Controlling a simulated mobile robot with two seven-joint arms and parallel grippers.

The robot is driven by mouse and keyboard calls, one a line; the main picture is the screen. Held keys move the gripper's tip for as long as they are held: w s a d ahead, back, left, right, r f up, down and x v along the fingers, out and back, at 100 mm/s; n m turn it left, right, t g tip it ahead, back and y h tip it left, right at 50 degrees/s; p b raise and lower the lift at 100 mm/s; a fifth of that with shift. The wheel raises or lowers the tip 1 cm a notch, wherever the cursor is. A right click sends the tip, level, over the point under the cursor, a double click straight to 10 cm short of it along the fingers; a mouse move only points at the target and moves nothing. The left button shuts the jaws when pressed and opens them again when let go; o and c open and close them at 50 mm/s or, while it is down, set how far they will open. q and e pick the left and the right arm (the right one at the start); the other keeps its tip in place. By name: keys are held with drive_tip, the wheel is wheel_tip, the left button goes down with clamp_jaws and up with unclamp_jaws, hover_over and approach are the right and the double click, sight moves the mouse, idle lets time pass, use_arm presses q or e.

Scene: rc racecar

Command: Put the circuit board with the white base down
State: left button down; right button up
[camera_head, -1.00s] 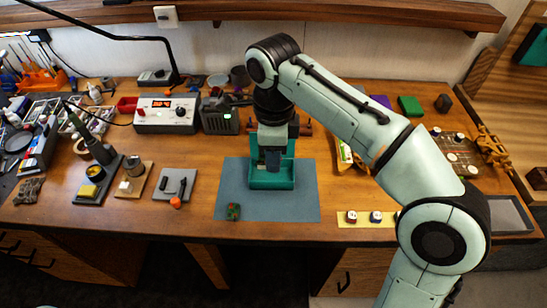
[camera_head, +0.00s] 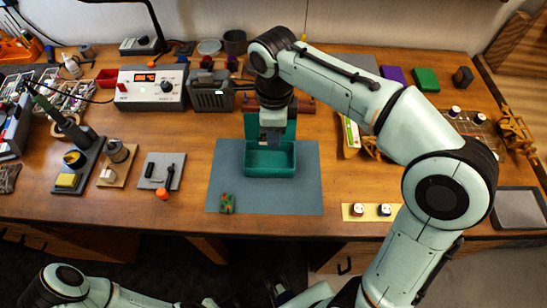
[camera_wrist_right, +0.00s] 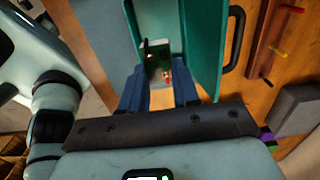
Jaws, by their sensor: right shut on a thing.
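My right gripper (camera_head: 272,147) points down over the open teal box (camera_head: 270,170), in front of its raised back lid. In the right wrist view its blue fingers (camera_wrist_right: 160,95) are shut on a small green circuit board (camera_wrist_right: 153,62) with a pale edge and red parts. The board is held over the box interior; its underside is mostly hidden. Another small green board (camera_head: 227,204) with red spots lies on the blue-grey mat (camera_head: 305,195), left of and in front of the box. My left arm shows at the lower left, but its gripper cannot be made out.
A soldering station (camera_head: 150,88) and a dark grey device (camera_head: 212,92) stand behind the mat. A small pad with a dark tool (camera_head: 162,172) lies left. A yellow strip (camera_head: 372,212) with two small round pieces is at front right. The mat's front right is clear.

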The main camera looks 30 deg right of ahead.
sight(274, 163)
wheel_tip(274, 163, down, 10)
drive_tip(key=shift+w+f+b, duration=0.1)
drive_tip(key=shift+f+b, duration=0.15)
drive_tip(key=shift+b, duration=0.5)
drive_tip(key=shift+f, duration=0.15)
drive_tip(key=o, duration=0.7)
drive_tip(key=shift+o, duration=0.2)
drive_tip(key=shift+r, duration=0.55)
wheel_tip(274, 163, up, 11)
drive_tip(key=shift+r+p, duration=0.15)
drive_tip(key=shift+p, duration=1)
